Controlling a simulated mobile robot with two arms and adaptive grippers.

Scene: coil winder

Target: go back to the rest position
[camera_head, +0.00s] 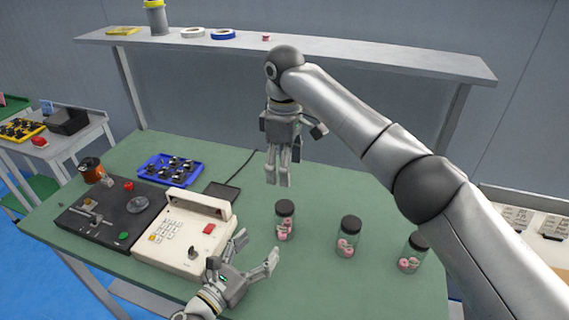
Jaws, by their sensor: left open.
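My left gripper (257,249) is low in the head view, over the front part of the green work table (325,285). Its two fingers are spread and nothing is between them. It is just right of the cream keypad unit (178,248). My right gripper (279,184) hangs fingers down from the arm that comes in from the right, over the middle of the table. Its fingers look close together, but the view does not show whether they are shut. I see nothing held in it.
Jars with black lids (349,238) and pink contents stand right of my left gripper. A black winder base (108,222), a blue tray (148,181) of dark parts and an orange spool (91,170) are at the left. A grey shelf (345,55) spans the back.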

